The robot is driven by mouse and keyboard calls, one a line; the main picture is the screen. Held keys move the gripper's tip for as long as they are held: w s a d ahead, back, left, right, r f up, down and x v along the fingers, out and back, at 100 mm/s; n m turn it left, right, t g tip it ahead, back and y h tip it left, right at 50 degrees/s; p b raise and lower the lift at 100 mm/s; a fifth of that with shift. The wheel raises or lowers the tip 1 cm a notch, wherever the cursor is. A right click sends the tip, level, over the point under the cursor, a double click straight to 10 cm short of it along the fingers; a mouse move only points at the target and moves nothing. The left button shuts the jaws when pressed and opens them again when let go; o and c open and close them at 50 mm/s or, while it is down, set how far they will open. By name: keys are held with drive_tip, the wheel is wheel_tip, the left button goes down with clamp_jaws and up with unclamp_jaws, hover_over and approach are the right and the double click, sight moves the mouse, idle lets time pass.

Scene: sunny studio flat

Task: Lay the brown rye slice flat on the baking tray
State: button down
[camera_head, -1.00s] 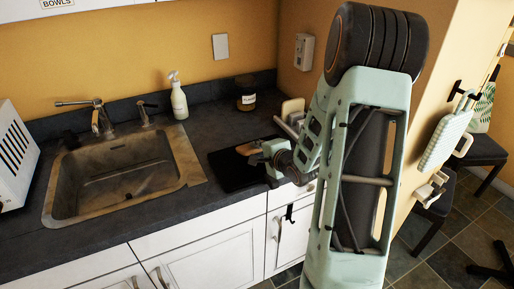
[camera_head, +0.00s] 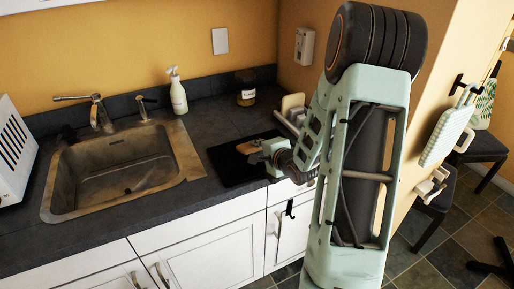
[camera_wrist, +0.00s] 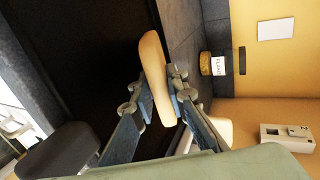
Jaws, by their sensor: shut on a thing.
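The brown rye slice (camera_head: 248,147) is held in my gripper (camera_head: 258,152) over the black baking tray (camera_head: 226,170) on the counter. In the wrist view the slice (camera_wrist: 152,58) shows as a long tan strip, seen roughly edge-on. My two fingers close on it from either side, and my gripper (camera_wrist: 155,84) hides part of its lower end. The dark tray (camera_wrist: 95,50) fills much of the wrist view behind it. I cannot tell whether the slice touches the tray.
A sink (camera_head: 125,178) is left of the tray. A spray bottle (camera_head: 177,93) and a labelled jar (camera_head: 245,90) stand at the back. A cream slab (camera_head: 292,103) stands close behind my gripper. The counter between sink and tray is clear.

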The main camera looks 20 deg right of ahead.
drive_tip(key=shift+f+b, duration=0.3)
drive_tip(key=shift+s+f+t+b, duration=0.2)
drive_tip(key=shift+t+b, duration=0.4)
drive_tip(key=shift+b, duration=0.6)
drive_tip(key=c, duration=1.8)
unclamp_jaws()
drive_tip(key=shift+s+f, duration=0.15)
drive_tip(key=shift+f, duration=0.1)
drive_tip(key=shift+s+p, duration=0.35)
drive_tip(key=shift+s, duration=1.8)
drive_tip(key=shift+s+d+r, duration=0.1)
drive_tip(key=shift+s+r, duration=0.05)
drive_tip(key=shift+s, duration=1.35)
drive_tip(key=shift+r+p, duration=0.1)
drive_tip(key=shift+p, duration=0.25)
